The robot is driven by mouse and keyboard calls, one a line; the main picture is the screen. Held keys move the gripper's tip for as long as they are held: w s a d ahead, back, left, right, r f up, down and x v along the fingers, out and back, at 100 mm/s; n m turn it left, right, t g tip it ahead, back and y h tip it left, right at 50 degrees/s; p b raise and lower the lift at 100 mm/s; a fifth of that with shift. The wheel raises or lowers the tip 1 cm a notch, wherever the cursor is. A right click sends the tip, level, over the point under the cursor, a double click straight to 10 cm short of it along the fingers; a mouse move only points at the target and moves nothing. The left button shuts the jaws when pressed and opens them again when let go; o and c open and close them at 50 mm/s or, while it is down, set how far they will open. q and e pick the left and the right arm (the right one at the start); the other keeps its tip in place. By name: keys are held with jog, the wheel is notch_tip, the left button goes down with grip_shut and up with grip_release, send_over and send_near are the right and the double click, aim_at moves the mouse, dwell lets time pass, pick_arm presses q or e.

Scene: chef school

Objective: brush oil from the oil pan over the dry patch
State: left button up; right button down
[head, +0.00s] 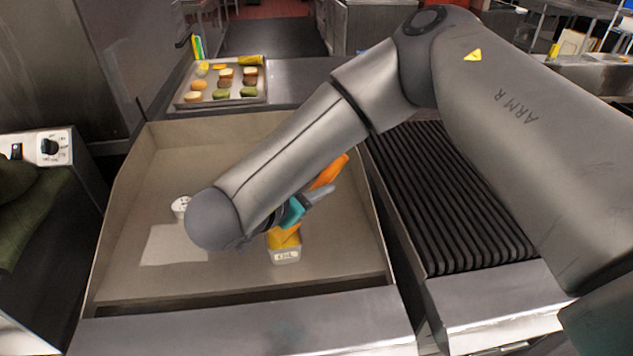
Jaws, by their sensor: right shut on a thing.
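My right gripper (305,205) is shut on a brush with an orange handle (331,171), above the flat griddle. The handle slants up and to the right. The oil pan (285,257), a small pale container with a label on its front, stands on the griddle just below the gripper. Yellow shows at its top; I cannot tell how much is oil and how much is brush head. The dry patch (178,246) is a paler rectangle on the griddle, left of the oil pan, partly hidden by my right arm. My left gripper is out of view.
A small white round item (181,206) stands just behind the patch. The griddle (160,155) has raised side walls. A ribbed grill (440,190) is to the right. A tray (180,101) of food pieces lies behind. A control box (48,147) is at far left.

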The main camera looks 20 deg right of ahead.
dwell(0.4)
notch_tip(320, 180, up, 7)
jog(key=p, duration=0.4)
dwell(0.4)
jog(key=shift+f, duration=0.1)
dwell(0.4)
